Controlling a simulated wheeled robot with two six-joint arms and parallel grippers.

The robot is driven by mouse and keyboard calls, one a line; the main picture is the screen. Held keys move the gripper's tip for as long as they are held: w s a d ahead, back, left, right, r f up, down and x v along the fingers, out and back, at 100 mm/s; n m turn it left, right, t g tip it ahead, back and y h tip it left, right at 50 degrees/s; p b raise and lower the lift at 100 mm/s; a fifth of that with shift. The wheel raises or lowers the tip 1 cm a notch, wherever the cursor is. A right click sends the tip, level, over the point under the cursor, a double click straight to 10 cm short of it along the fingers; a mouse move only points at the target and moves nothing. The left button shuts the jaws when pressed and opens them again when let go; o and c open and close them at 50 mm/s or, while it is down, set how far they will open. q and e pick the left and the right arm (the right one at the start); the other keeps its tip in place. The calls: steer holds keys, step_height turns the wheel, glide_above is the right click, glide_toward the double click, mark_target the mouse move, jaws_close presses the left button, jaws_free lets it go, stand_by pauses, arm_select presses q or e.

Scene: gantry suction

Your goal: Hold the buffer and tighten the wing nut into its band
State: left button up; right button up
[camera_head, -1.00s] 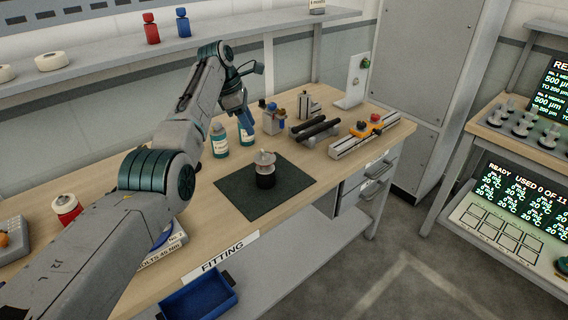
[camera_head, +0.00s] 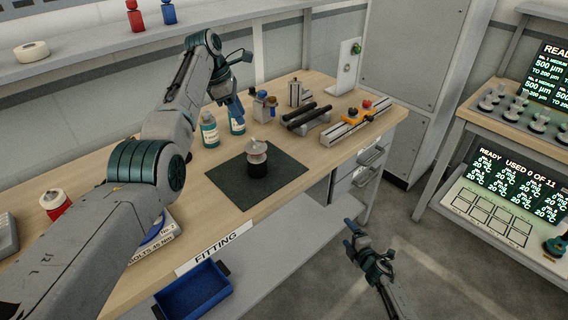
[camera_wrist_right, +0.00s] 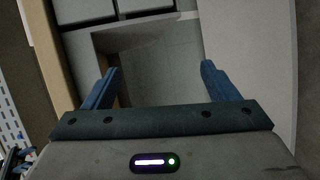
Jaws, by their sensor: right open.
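The buffer (camera_head: 258,168), a black cylinder with pale metal discs and a small stud on top, stands upright on the dark square mat (camera_head: 285,177). The wing nut is too small to make out apart from the metal top. My left gripper (camera_head: 237,106) hangs above the bench behind the buffer, apart from it, its blue fingers seen edge-on. My right gripper (camera_head: 350,232) is in front of the bench, over the floor, open and empty. Its two blue fingers also stand wide apart in the right wrist view (camera_wrist_right: 160,85).
Two bottles (camera_head: 209,130) stand behind the mat, close to my left gripper. A rail with an orange clamp (camera_head: 358,115) and black bars (camera_head: 305,117) lie to the right. A blue bin (camera_head: 194,292) sits below the front edge. A gauge rack (camera_head: 515,115) stands at far right.

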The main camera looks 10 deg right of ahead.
steer(key=w+a+r+n+y, duration=0.1)
steer(key=w+r+n, duration=0.2)
steer(key=r, duration=0.3)
steer(key=w+a+r+n+t+y, duration=0.1)
steer(key=w+r+n, duration=0.2)
steer(key=r, duration=0.3)
steer(key=w+a+r+n+y, duration=0.1)
steer(key=w+r+n+y, duration=0.1)
steer(key=w+r+n, duration=0.2)
steer(key=shift+w+a+r, duration=0.1)
steer(key=shift+a+r, duration=0.1)
steer(key=shift+r, duration=1.05)
steer(key=w+a+r+n+y, duration=0.2)
steer(key=w+a+r+n, duration=0.1)
steer(key=r+n, duration=0.5)
steer(key=n+g+y, duration=0.2)
steer(key=n+g, duration=0.5)
steer(key=n, duration=0.1)
glide_toward(257, 162)
steer(key=w, duration=0.1)
steer(key=f, duration=0.1)
steer(key=w, duration=0.1)
steer(key=shift+w+d+f, duration=0.25)
steer(key=shift+w+d, duration=0.1)
steer(key=shift+a+f+n+g, duration=0.15)
steer(key=shift+a+n+g, duration=0.15)
steer(key=shift+a, duration=0.1)
steer(key=shift+h, duration=0.3)
steer(key=x, duration=1)
steer(key=shift+w, duration=0.2)
